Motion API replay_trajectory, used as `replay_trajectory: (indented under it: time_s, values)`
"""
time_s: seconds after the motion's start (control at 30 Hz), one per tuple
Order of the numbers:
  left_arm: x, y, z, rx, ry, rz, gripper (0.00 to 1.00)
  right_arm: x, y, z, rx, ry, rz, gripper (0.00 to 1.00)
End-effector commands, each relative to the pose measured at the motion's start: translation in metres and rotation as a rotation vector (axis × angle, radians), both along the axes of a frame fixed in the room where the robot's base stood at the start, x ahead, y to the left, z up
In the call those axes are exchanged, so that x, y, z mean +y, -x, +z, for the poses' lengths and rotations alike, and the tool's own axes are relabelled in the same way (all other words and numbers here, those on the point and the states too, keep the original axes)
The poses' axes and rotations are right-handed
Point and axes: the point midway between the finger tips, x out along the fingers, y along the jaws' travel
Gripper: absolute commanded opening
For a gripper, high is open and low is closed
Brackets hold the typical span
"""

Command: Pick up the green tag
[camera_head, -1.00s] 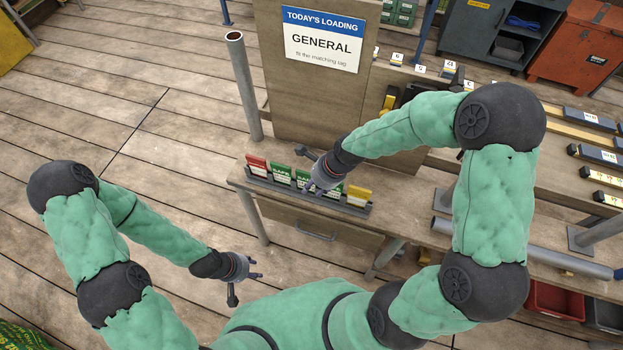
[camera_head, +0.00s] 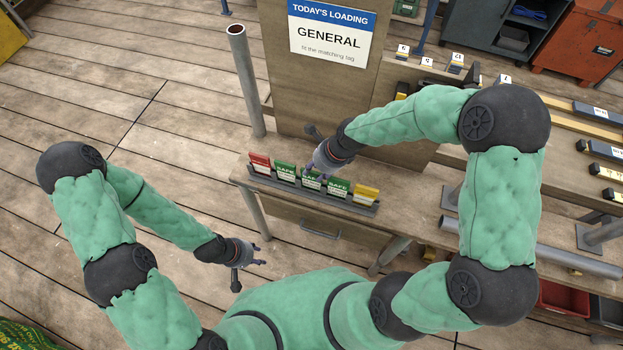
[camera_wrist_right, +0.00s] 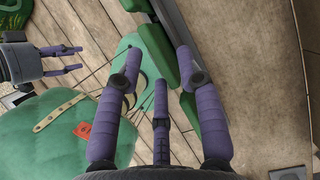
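A dark rack (camera_head: 318,194) on the bench holds a row of upright tags: a red one (camera_head: 260,163) at left, three green ones and a yellow one (camera_head: 366,194) at right. The green tags are the left one (camera_head: 285,171), the middle one (camera_head: 311,184) and the right one (camera_head: 338,189). My right gripper (camera_head: 318,174) is over the middle green tag and hides part of it. In the right wrist view its fingers (camera_wrist_right: 163,65) are spread, with green tags (camera_wrist_right: 157,48) beside the right-hand finger; contact is unclear. My left gripper (camera_head: 262,257) is open and empty, away from the bench.
A board with a sign (camera_head: 331,32) reading "GENERAL" stands behind the rack. A metal post (camera_head: 245,80) rises at the bench's left end. A metal pipe (camera_head: 560,262) lies at the right. The floor left of the bench is clear.

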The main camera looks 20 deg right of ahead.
Motion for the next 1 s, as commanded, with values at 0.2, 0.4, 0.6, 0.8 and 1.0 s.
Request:
replay_trajectory:
  time_s: [0.2, 0.4, 0.6, 0.8, 1.0]
  values:
    - [0.0, 0.0, -0.005, -0.001, 0.0, 0.0, 0.4, 0.005, -0.004, -0.015, -0.001, 0.001, 0.0, 0.37]
    - [0.0, 0.0, -0.013, -0.001, 0.0, 0.0, 0.4, 0.013, -0.008, -0.039, 0.001, 0.001, 0.001, 0.37]
    - [0.0, 0.0, -0.019, -0.001, 0.0, 0.0, 0.4, 0.02, -0.014, -0.059, -0.002, 0.001, 0.002, 0.37]
    - [0.0, 0.0, -0.018, -0.001, 0.0, 0.0, 0.4, 0.02, -0.014, -0.059, -0.002, 0.0, 0.001, 0.37]
    - [0.0, 0.0, -0.018, -0.001, 0.0, 0.0, 0.4, 0.02, -0.014, -0.059, -0.002, 0.0, 0.001, 0.0]
